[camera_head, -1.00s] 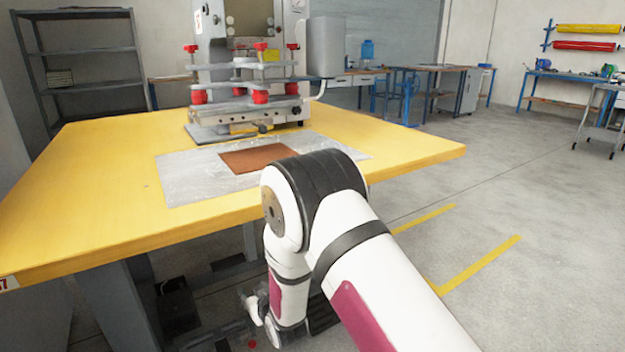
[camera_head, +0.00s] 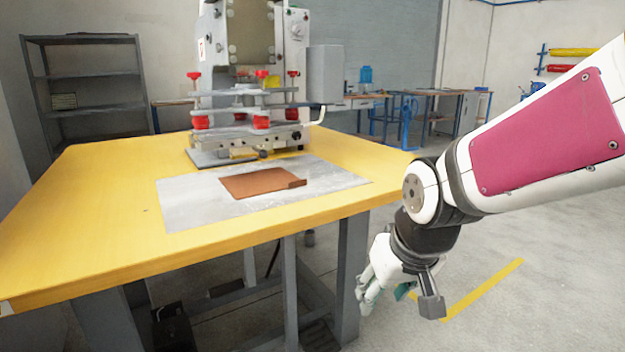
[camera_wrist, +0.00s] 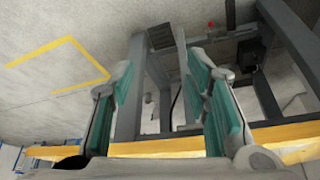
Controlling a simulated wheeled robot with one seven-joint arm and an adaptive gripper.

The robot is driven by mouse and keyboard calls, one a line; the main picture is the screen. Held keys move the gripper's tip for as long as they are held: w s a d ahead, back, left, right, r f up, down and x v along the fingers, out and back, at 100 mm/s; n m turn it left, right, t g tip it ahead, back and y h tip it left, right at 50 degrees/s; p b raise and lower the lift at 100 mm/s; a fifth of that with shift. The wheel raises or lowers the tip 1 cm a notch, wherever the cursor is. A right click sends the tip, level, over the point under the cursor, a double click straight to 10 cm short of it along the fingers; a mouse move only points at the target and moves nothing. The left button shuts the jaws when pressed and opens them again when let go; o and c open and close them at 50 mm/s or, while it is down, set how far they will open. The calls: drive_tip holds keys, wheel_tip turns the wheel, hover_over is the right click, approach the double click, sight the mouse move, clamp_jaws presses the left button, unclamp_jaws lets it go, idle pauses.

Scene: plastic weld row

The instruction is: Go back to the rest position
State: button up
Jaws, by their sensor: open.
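My gripper (camera_head: 372,285) hangs low beside the right edge of the yellow table in the head view, below the tabletop's level. In the wrist view my gripper (camera_wrist: 165,100) shows two green-padded fingers spread apart with nothing between them. Past the fingers are the floor and the table's grey legs. A brown sheet (camera_head: 250,183) with a small raised piece at its right corner lies on a clear, shiny sheet (camera_head: 190,205) on the table, apart from my gripper.
The yellow table (camera_head: 90,235) stands close to my gripper; its edge (camera_wrist: 160,147) crosses the wrist view. A welding machine (camera_head: 250,90) with red knobs stands at the table's back. Grey shelves (camera_head: 90,88) are at the back left. Floor at the right is open, with yellow tape (camera_head: 485,288).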

drive_tip(key=s+d+r+m+g, duration=0.1)
drive_tip(key=s+d, duration=0.2)
drive_tip(key=s, duration=0.6)
drive_tip(key=s+d+r+m+g+h, duration=0.1)
drive_tip(key=s+d+g, duration=0.1)
drive_tip(key=s, duration=0.8)
drive_tip(key=s+d+r+m+g, duration=0.1)
drive_tip(key=s+d, duration=0.2)
drive_tip(key=s, duration=0.6)
wheel_tip(320, 180, up, 39)
drive_tip(key=t+p, duration=0.3)
drive_tip(key=p, duration=3.4)
drive_tip(key=shift+w+r+n+t, duration=0.15)
drive_tip(key=shift+w+n+t, duration=0.1)
drive_tip(key=shift+n+t, duration=0.05)
drive_tip(key=shift+a, duration=0.15)
